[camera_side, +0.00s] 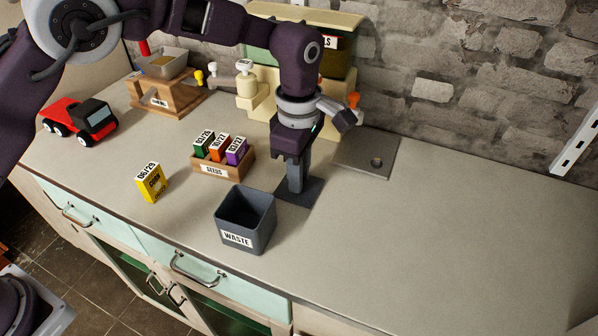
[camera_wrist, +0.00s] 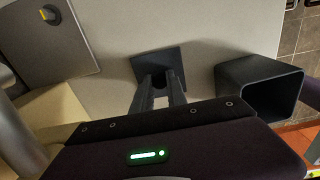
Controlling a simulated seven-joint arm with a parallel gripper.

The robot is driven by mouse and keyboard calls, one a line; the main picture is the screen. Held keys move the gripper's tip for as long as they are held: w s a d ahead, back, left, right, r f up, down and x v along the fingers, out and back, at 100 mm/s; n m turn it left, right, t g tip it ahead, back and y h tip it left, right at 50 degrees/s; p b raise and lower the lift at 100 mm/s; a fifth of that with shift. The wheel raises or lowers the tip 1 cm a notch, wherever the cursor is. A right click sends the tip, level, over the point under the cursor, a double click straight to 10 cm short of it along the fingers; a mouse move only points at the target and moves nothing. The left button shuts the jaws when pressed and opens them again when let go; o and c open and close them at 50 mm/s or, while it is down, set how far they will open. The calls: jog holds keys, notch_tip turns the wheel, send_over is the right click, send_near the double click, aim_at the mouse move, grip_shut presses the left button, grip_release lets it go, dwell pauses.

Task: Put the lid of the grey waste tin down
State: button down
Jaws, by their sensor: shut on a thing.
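The grey waste tin (camera_side: 245,222) stands open and upright on the counter, its "WASTE" label facing front; it also shows at the right of the wrist view (camera_wrist: 258,86). Its dark square lid (camera_side: 310,192) lies flat, at or very close to the counter, just behind and right of the tin and apart from it. In the wrist view the lid (camera_wrist: 160,60) is beyond my fingers. My gripper (camera_side: 295,188) points straight down and is shut on the lid's middle, where the fingers (camera_wrist: 158,82) hide the grip. I cannot tell whether the lid touches the counter.
A grey plate with a knob (camera_side: 365,155) lies right of my gripper. A wooden seeds box (camera_side: 224,166) with several packets and a yellow packet (camera_side: 151,183) are to the left. A cream machine (camera_side: 262,95) stands behind. The counter's right side is clear.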

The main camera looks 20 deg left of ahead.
jog(key=c, duration=1.3)
grip_release()
jog(key=shift+f, duration=0.1)
notch_tip(320, 180, up, 12)
jog(key=shift+r, duration=0.2)
